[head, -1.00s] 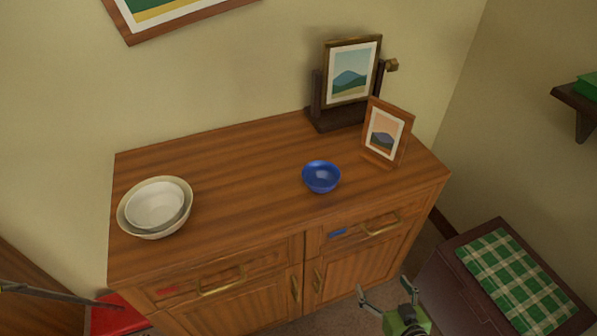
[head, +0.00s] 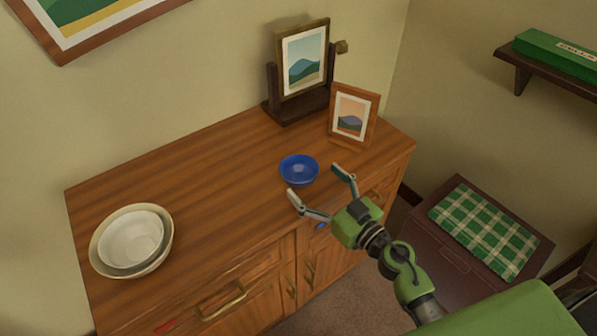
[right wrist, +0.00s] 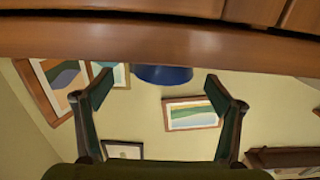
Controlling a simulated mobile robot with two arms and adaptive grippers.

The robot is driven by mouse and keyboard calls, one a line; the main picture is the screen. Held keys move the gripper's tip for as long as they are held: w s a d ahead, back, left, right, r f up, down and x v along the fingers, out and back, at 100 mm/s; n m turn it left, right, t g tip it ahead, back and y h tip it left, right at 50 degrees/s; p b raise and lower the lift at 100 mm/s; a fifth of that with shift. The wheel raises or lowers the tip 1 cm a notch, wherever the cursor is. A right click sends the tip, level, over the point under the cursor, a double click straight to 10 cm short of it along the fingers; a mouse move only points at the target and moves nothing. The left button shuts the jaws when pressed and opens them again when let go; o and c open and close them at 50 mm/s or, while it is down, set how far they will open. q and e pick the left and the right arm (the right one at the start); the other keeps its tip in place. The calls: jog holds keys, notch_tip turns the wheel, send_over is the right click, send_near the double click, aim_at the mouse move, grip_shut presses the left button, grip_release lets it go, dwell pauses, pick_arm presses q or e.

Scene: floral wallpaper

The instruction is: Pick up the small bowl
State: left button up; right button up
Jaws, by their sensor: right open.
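The small blue bowl (head: 299,169) stands upright on top of the wooden sideboard, near its front edge and right of the middle. My right gripper (head: 318,180) is open and empty, with its fingers pointing towards the bowl from the front edge; in the head view the fingertips are close to the bowl, and I cannot tell whether they touch it. In the right wrist view the bowl (right wrist: 163,75) shows beyond and between the open fingers, partly cut off by the sideboard's edge. My left gripper is not in view.
Nested pale bowls (head: 132,240) stand at the left of the sideboard (head: 215,190). A framed picture (head: 352,115) and a tilting framed stand (head: 300,75) are behind the blue bowl. A low cabinet with a green checked cloth (head: 484,230) is at the right.

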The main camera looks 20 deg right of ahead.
aim_at(289, 159)
jog(key=x, duration=0.6)
jog(key=shift+a, duration=0.25)
jog(key=shift+s, duration=0.1)
jog(key=c, duration=1.2)
